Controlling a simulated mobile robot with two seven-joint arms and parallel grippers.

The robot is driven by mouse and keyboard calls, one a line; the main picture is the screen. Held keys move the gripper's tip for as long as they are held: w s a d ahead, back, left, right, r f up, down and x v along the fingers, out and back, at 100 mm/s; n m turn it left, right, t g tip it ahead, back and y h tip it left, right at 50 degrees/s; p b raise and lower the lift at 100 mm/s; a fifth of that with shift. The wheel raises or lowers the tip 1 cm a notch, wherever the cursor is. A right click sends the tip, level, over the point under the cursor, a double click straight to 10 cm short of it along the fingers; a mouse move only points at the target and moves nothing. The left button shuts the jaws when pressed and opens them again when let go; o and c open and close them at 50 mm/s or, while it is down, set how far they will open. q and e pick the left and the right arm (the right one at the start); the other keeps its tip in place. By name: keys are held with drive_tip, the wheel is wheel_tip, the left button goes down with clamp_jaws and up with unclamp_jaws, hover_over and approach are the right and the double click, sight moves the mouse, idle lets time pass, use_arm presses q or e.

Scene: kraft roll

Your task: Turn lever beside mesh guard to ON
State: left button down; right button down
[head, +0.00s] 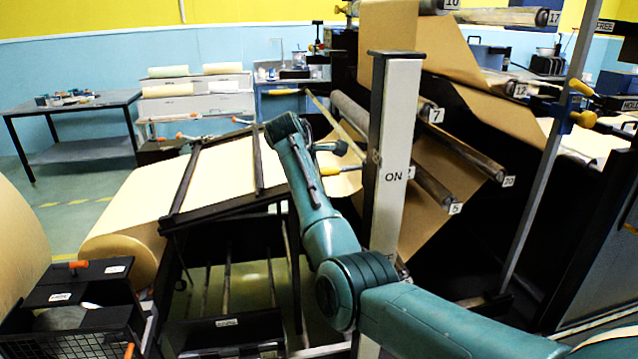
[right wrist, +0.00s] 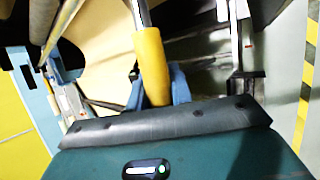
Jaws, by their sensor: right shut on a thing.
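A grey upright post (head: 398,130) with a dark cap stands at centre in the head view, with the word ON on its face. A lever with a yellow grip (head: 338,170) sticks out to the left of this post. My right gripper (head: 332,158) is at the yellow grip, left of the post. In the right wrist view the yellow grip (right wrist: 150,60) runs between the blue fingers (right wrist: 157,88) and a metal rod extends beyond it. The lever's pivot is hidden. A black mesh panel (head: 85,346) shows at the lower left of the head view. My left gripper is out of view.
Numbered rollers (head: 433,187) and brown paper sheets (head: 490,95) lie behind and right of the post. A dark sloping frame (head: 180,190) stands over a pale paper roll (head: 120,250) on the left. Two more yellow handles (head: 583,119) are at the right. A table (head: 80,125) stands far left.

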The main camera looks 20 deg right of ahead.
drive_tip(key=shift+r, duration=0.5)
drive_tip(key=shift+w+r, duration=0.1)
drive_tip(key=c, duration=1.6)
unclamp_jaws()
drive_tip(key=o, duration=0.3)
drive_tip(key=shift+o, duration=0.2)
use_arm(q)
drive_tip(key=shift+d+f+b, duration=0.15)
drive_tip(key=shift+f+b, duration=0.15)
drive_tip(key=shift+b, duration=0.9)
use_arm(e)
drive_tip(key=v, duration=1.3)
drive_tip(key=shift+s+d, duration=0.2)
drive_tip(key=shift+s, duration=0.05)
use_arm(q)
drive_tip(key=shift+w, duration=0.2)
